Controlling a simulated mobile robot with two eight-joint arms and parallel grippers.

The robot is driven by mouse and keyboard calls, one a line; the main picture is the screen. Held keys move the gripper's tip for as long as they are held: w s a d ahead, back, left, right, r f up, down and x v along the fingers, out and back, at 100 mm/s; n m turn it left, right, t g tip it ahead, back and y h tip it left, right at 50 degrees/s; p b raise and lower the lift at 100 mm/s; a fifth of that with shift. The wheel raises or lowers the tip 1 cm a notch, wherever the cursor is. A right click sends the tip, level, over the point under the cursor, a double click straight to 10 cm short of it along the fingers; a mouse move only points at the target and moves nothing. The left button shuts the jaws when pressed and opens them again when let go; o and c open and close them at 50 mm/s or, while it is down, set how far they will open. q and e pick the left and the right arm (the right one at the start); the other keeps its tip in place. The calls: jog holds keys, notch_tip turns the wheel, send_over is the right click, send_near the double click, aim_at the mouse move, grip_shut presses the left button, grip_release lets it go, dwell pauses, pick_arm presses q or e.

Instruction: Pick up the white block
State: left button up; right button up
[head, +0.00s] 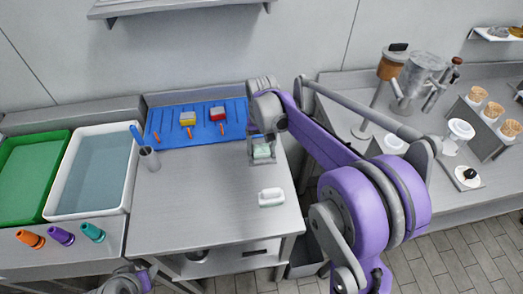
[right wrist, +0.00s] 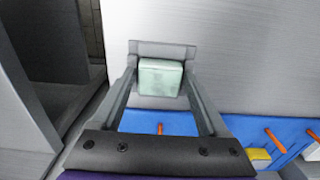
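My right gripper (head: 262,150) is over the back right part of the worktable. Its two fingers stand on either side of a pale, greenish-white block (right wrist: 160,77), which also shows in the head view (head: 262,152). The fingers are very close to the block's sides; I cannot tell whether they touch it. A grey rectangular patch lies around the block's far edge. A second white block (head: 271,197), rounded, lies on the table nearer the front edge. Part of my left arm (head: 130,281) shows at the bottom edge; its fingers are not clear.
A grey cup (head: 149,158) holds a blue-handled tool. White (head: 128,207) and green (head: 8,209) trays stand left, with colored cones before them. The table's middle is clear.

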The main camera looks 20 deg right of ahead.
aim_at(262, 149)
jog(key=c, duration=1)
jog(key=shift+r, duration=0.1)
notch_tip(262, 149, up, 10)
jog(key=shift+f, duration=0.1)
